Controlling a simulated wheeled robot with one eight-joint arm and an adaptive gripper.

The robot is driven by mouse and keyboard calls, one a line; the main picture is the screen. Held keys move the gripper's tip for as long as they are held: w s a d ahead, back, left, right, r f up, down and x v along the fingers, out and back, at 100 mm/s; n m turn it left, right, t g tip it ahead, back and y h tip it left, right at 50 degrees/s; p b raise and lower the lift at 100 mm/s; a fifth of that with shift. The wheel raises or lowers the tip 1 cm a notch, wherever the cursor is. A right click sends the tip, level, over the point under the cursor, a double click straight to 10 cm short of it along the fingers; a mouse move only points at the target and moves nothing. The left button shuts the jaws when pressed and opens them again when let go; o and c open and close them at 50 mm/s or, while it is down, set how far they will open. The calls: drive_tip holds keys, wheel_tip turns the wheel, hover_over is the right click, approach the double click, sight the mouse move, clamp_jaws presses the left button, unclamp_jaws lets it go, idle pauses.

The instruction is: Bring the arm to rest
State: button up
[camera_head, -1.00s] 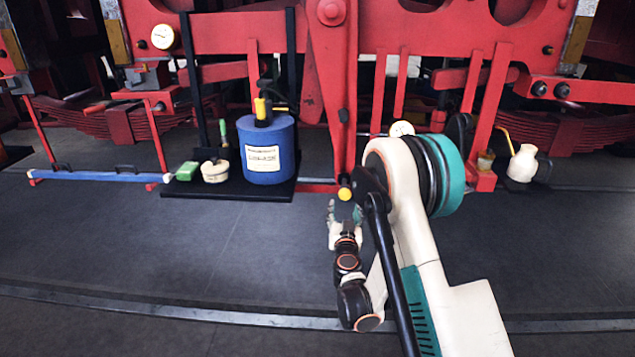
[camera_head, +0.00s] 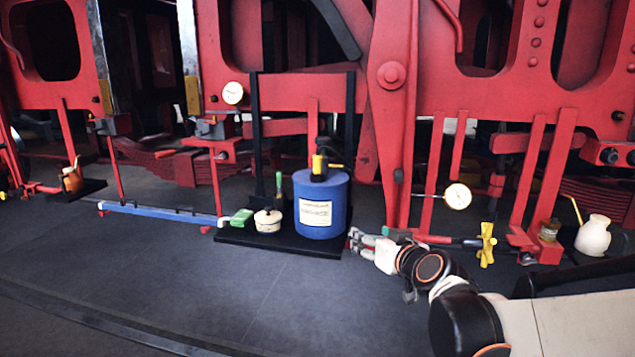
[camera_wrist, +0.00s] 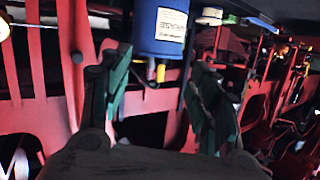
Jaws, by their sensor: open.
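My gripper (camera_head: 358,240) shows in the head view just right of the blue drum and its black tray, low in front of the red frame. I cannot tell there whether it touches either. My arm reaches to it from the lower right corner. In the wrist view the two dark green-and-black fingers (camera_wrist: 162,88) stand wide apart with nothing held between them. The blue drum (camera_head: 322,205) with a white label and a yellow-and-black top stands upright on the tray. It also shows upside down in the wrist view (camera_wrist: 160,28), beyond the fingers.
The black tray (camera_head: 270,240) also holds a green block (camera_head: 241,217) and a cream pot (camera_head: 268,221). A blue bar (camera_head: 160,213) lies left. A dial gauge (camera_head: 458,196), yellow handle (camera_head: 487,245) and cream can (camera_head: 594,236) are right. The floor in front is clear.

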drive_tip(key=s+d+f+m+g+h, duration=0.1)
drive_tip(key=s+d+f+g+h, duration=0.1)
drive_tip(key=s, duration=1.2)
drive_tip(key=s+d+f+m+g+h, duration=0.1)
drive_tip(key=s+d+f+g, duration=0.4)
drive_tip(key=s, duration=1)
drive_tip(key=shift+s+d+h, duration=0.15)
drive_tip(key=shift+s+h, duration=0.15)
drive_tip(key=shift+h, duration=0.2)
